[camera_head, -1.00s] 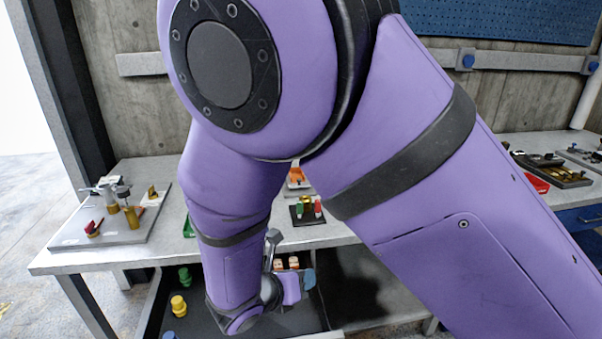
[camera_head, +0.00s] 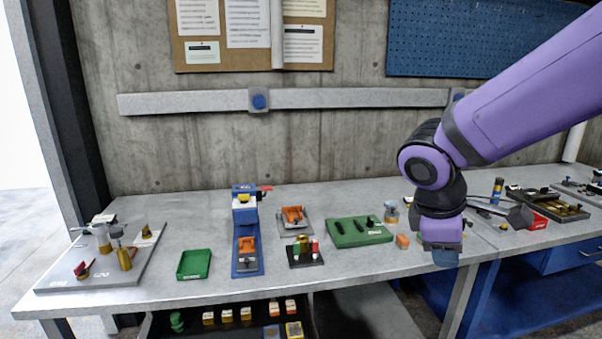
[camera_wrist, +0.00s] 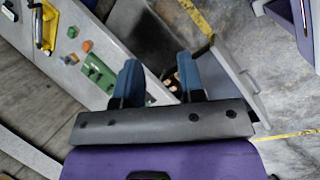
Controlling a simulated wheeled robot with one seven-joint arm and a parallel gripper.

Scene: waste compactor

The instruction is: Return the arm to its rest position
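My purple arm reaches in from the right in the head view, with its lower end hanging over the front edge of the workbench (camera_head: 350,262). My gripper shows in the wrist view (camera_wrist: 160,85) as two blue fingers on a dark bar. The fingers stand well apart, with nothing between them but the floor and bench area beyond. In the head view the fingers are mostly hidden behind the wrist.
On the bench stand a blue press-like fixture (camera_head: 246,235), a green empty tray (camera_head: 194,264), a green block with dark parts (camera_head: 358,232) and a grey plate with tools (camera_head: 95,265). An open drawer with small parts (camera_head: 245,318) lies below. A pegboard (camera_head: 470,40) hangs behind.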

